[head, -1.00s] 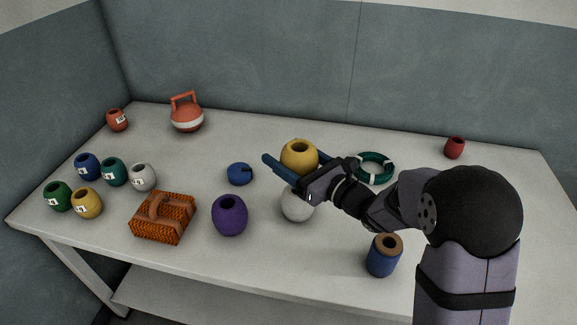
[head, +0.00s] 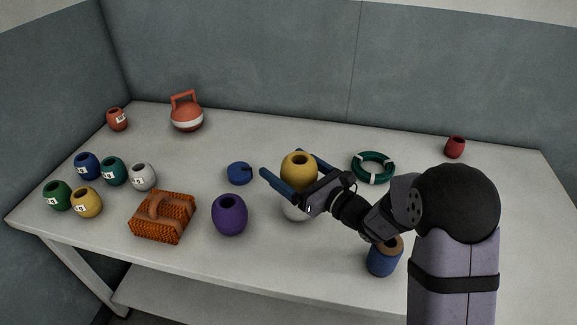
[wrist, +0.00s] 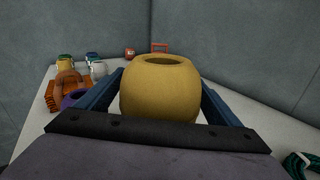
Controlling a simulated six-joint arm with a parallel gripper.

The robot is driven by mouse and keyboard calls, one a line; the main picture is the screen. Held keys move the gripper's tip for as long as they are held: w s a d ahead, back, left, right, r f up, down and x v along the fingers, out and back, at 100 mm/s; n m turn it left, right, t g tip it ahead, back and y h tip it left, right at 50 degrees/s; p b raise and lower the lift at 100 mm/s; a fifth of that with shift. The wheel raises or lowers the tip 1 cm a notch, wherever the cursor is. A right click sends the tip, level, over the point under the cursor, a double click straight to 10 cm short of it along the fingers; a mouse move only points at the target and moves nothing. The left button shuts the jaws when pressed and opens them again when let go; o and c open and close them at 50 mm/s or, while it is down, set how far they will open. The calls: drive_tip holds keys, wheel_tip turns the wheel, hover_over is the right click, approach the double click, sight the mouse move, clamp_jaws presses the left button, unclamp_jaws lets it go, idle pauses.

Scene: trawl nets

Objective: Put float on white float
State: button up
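The yellow float (head: 299,172) sits upright on top of the white float (head: 296,212), which is mostly hidden beneath it and behind my gripper in the head view. My gripper (head: 280,162) is around the yellow float, with one blue finger on each side. The fingers are spread and look clear of its sides. In the wrist view the yellow float (wrist: 160,92) fills the middle between the fingers, with its dark top hole showing. The white float is hidden there.
A purple float (head: 230,215) stands left of the stack, and a blue float (head: 381,260) is near my arm. A teal ring (head: 373,160) lies right, behind. A flat blue piece (head: 239,173) and an orange woven basket (head: 162,216) lie left. Small numbered floats stand far left.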

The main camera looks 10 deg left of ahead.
drive_tip(key=shift+r, duration=0.1)
drive_tip(key=shift+r, duration=0.15)
drive_tip(key=b+v, duration=0.1)
drive_tip(key=v, duration=1.1)
